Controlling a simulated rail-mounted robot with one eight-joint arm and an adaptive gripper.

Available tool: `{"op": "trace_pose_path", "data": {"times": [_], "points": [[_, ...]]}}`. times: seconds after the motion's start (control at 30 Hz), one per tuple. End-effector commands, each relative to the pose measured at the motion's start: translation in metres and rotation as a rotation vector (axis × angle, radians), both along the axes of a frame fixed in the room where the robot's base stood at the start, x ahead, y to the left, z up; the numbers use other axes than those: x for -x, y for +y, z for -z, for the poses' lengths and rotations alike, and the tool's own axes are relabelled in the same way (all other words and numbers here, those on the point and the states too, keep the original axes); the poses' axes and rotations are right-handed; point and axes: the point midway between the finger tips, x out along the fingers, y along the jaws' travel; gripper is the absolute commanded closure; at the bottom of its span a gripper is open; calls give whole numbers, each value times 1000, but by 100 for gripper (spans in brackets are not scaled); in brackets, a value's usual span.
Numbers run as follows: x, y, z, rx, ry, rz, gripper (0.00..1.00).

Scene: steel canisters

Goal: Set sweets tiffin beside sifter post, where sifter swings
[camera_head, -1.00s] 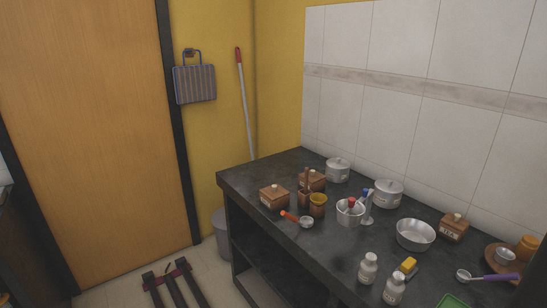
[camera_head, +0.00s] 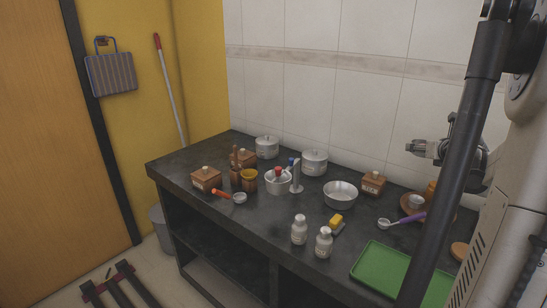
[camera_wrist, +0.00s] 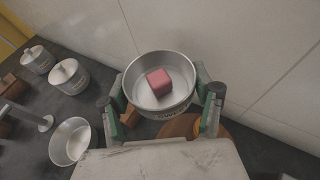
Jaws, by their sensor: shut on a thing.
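The sweets tiffin (camera_wrist: 133,77) is an open round steel tin with a partly visible label and a pink block inside. My gripper (camera_wrist: 162,100) is shut on it, with fingers on both sides, in the wrist view. In the head view my gripper (camera_head: 425,148) is raised over the right back of the counter, and the tiffin is not clear there. A steel post with a round foot (camera_head: 296,178) stands mid-counter beside a steel tin holding utensils; it seems to be the sifter post. It shows in the wrist view's left (camera_wrist: 45,123). I cannot make out the sifter.
Two lidded steel canisters (camera_head: 267,147) (camera_head: 315,162) stand along the wall. A steel bowl (camera_head: 340,194), wooden box (camera_head: 373,183), two white shakers (camera_head: 299,229) (camera_head: 324,242), green tray (camera_head: 382,264) and red-handled scoop (camera_head: 240,198) crowd the counter. Some bare counter lies in front of the post.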

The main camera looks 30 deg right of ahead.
Motion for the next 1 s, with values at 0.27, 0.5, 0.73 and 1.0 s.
{"op": "trace_pose_path", "data": {"times": [0.27, 0.5, 0.73, 1.0], "points": [[-109, 47, 27, -2, -1, -279, 65], [-192, 102, 48, 0, -1, -523, 65], [-264, 166, 67, 0, 0, -758, 65], [-334, 251, 88, 1, -1, -1028, 65]]}}
